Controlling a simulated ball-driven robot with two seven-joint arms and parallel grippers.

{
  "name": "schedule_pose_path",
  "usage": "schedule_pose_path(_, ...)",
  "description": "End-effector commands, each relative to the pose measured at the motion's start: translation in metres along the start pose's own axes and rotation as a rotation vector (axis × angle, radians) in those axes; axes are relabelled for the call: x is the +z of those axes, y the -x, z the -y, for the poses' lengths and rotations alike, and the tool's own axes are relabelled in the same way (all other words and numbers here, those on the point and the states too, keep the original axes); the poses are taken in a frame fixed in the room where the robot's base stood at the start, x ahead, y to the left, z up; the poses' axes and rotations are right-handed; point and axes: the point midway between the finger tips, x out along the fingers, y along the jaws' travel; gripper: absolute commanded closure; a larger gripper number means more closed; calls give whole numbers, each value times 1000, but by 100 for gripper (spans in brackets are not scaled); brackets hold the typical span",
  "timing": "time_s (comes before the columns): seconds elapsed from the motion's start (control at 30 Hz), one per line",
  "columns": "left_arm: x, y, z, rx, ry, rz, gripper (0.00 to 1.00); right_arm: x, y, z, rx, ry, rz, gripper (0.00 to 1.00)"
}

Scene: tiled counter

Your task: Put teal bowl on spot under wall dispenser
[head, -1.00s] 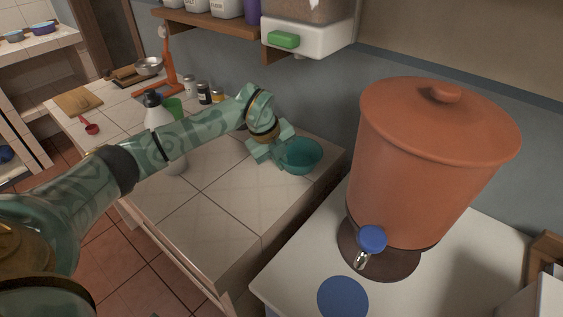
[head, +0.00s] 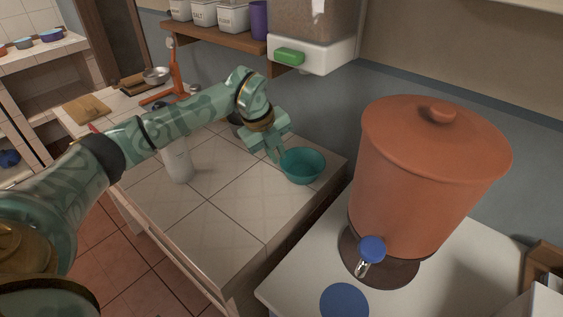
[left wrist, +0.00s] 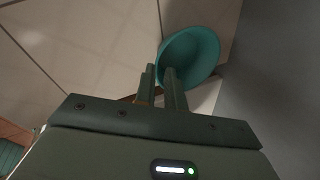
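The teal bowl (head: 305,168) sits upright on the tiled counter near its right back corner. It also shows in the left wrist view (left wrist: 200,50). My left gripper (head: 276,152) is at the bowl's left rim. In the left wrist view its two fingers (left wrist: 160,80) are a narrow gap apart, with the near rim seemingly between them; contact is unclear. The wall dispenser (head: 327,52), white with a green lever (head: 289,57), hangs on the wall above the back of the counter. No marked spot is clearly visible beneath it; my arm hides part of that area. My right gripper is out of view.
A large clay water dispenser (head: 425,185) with a blue tap stands on a white table at right, a blue disc (head: 344,300) below the tap. A white bottle (head: 178,162) stands behind my left arm. The counter's front middle (head: 225,215) is clear.

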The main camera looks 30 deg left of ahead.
Motion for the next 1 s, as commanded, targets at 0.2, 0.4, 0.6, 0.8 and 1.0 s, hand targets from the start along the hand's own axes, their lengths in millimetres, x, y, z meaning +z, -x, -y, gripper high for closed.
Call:
schedule_pose_path(0.2, 0, 39, 0, -1, 0, 1, 89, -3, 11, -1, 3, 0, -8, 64)
schedule_pose_path(0.4, 0, 46, 0, 1, 0, -1, 89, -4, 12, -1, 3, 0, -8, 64)
schedule_pose_path(0.6, 0, 46, 0, 1, 0, -1, 89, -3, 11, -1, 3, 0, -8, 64)
schedule_pose_path(0.8, 0, 46, 0, 1, 0, -1, 89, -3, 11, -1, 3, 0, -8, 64)
schedule_pose_path(1.0, 0, 46, 0, 1, 0, -1, 89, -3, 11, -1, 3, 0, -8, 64)
